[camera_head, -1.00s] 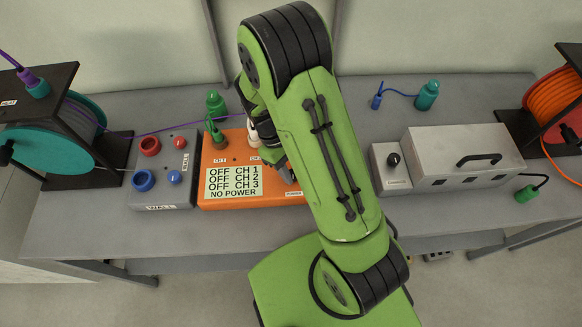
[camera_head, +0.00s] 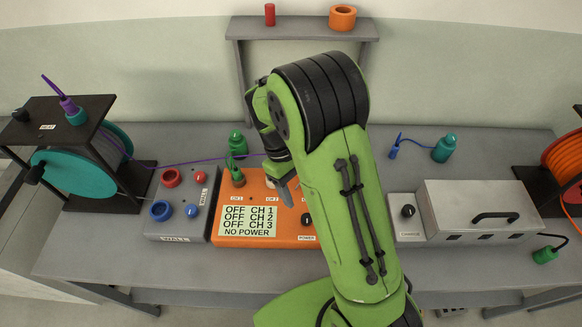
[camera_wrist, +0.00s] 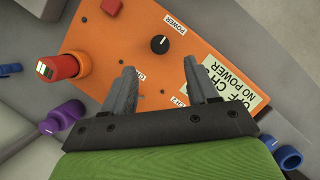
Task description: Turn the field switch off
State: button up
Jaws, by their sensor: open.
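No label reading "field" is legible in either view. The orange control box (camera_head: 262,238) stands on the bench, its display (camera_head: 250,218) reading OFF for CH 1, CH 2 and CH 3 and NO POWER. Its black POWER knob (camera_head: 306,219) has a white pointer mark and also shows in the wrist view (camera_wrist: 159,44). My gripper (camera_wrist: 159,72) is open and empty over the box, its fingers spread on the knob's near side in the wrist view. In the head view my gripper (camera_head: 289,192) is above the box's right part, and my arm hides part of the box.
A grey WALL box (camera_head: 181,222) with red and blue knobs is left of the orange box. A small box with a black knob (camera_head: 407,211) adjoins a metal case (camera_head: 480,197) at right. Cable reels (camera_head: 75,172) flank the bench. A green plug (camera_head: 238,176) stands on the orange box.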

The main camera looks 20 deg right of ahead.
jog(key=p+v, duration=0.1)
jog(key=v, duration=0.6)
jog(key=s+d+r+m+t+y, duration=0.2)
jog(key=s+d+r+m+t, duration=0.15)
jog(key=s+r, duration=0.55)
jog(key=s+r+m+t, duration=0.2)
jog(key=s+r+t, duration=0.1)
jog(key=s+t, duration=0.3)
jog(key=s, duration=0.2)
jog(key=shift+s+a+r, duration=0.25)
jog(key=shift+s, duration=0.1)
dwell(1.2)
